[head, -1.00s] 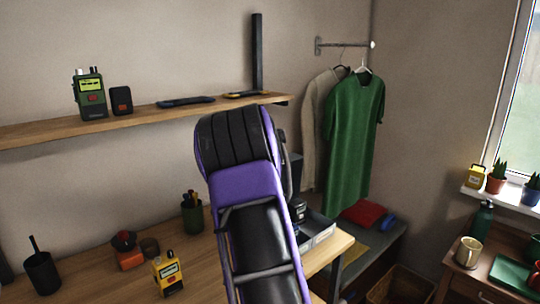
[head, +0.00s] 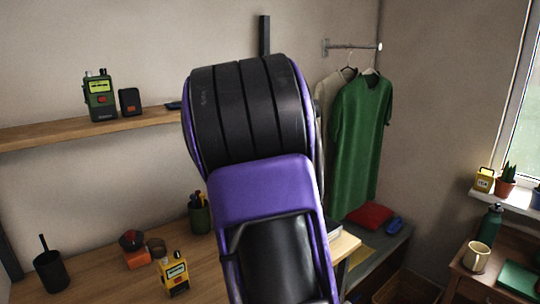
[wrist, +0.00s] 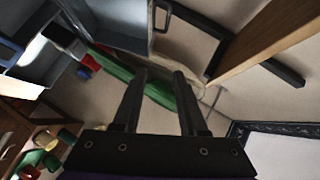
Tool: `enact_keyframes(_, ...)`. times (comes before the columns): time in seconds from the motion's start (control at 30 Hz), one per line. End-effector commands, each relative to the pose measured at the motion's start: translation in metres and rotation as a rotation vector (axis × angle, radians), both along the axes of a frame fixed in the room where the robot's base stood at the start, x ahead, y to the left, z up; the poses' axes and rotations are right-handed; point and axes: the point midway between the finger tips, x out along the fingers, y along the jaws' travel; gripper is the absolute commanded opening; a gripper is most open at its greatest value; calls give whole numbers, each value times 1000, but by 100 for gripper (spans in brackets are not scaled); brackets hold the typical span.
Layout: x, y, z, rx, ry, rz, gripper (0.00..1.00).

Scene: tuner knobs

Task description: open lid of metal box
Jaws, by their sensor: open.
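The metal box is mostly hidden behind my arm in the head view. In the wrist view, a blue-grey metal panel (wrist: 118,22) at the top, with a dark loop handle (wrist: 165,14) at its edge, looks like part of it; I cannot tell how far its lid stands open. My gripper (wrist: 158,75) is open in the wrist view, with nothing between its two dark fingers. The fingers point toward the panel's handle side but look apart from it. The gripper is hidden in the head view.
A wooden bench (head: 110,285) holds a yellow device (head: 173,274), a black cup (head: 50,270) and a green pen cup (head: 200,216). A wall shelf (head: 60,133) carries a green radio (head: 99,97). A green shirt (head: 360,140) hangs at right. A grey tray-like part (wrist: 30,65) shows at wrist-view left.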

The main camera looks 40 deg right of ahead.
Motion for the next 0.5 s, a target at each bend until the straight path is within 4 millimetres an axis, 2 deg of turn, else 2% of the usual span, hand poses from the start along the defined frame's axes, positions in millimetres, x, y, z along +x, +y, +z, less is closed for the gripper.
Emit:
enact_keyframes(0.07, -12, 13, 10, 2, -3, 1, 42)
enact_keyframes(0.2, -28, 28, 15, 1, -6, 1, 42)
enact_keyframes(0.5, -42, 39, 20, -1, -1, -1, 42)
